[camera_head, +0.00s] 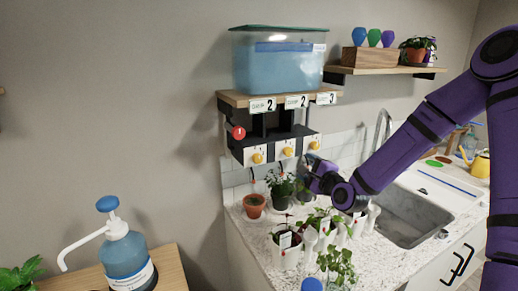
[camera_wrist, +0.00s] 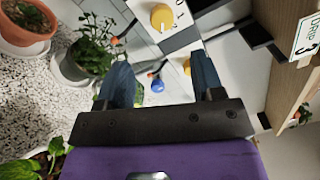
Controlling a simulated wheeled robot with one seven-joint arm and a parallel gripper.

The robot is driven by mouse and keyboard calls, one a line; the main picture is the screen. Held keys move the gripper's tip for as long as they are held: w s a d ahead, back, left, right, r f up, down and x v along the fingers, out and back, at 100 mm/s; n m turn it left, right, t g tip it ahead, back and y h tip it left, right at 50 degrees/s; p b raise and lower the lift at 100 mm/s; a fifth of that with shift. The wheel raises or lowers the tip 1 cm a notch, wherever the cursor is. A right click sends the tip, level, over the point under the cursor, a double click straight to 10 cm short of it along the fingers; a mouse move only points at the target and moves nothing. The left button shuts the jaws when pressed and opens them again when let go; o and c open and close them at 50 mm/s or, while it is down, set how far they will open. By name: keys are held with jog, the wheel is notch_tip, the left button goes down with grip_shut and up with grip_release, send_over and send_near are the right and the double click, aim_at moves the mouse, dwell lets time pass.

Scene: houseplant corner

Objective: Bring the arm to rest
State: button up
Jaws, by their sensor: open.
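My purple arm reaches in from the right in the head view. My gripper (camera_head: 309,168) is at the wall below the dosing unit with yellow knobs (camera_head: 288,152), close to the potted plants on the counter. In the wrist view my gripper (camera_wrist: 165,80) has its two dark blue fingers apart, with nothing held between them. A blue knob-like part (camera_wrist: 157,85) shows beyond the gap; I cannot tell how far it is from the fingers. A yellow knob (camera_wrist: 162,17) is just past the fingers.
A blue tank (camera_head: 278,65) sits on the shelf above the unit. A terracotta pot (camera_head: 254,206) and several potted plants, including a white pot (camera_head: 286,254), crowd the counter below my gripper. A sink (camera_head: 415,215) lies to the right. A pump bottle (camera_head: 125,255) stands at lower left.

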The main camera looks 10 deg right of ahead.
jog(key=s+d+r+n+g+h, duration=0.1)
jog(key=s+r+n+g, duration=0.3)
jog(key=s, duration=0.9)
jog(key=s+d+r+n+g+h, duration=0.1)
jog(key=s+r+n+g, duration=0.3)
jog(key=s, duration=0.9)
jog(key=s+d+r+n+g+h, duration=0.1)
jog(key=s+r+n+g+h, duration=0.2)
jog(key=s+r+n, duration=0.6)
jog(key=s+n+g, duration=0.1)
jog(key=s, duration=0.2)
jog(key=shift+s+d+r+n, duration=0.3)
jog(key=shift+s+d+n, duration=0.1)
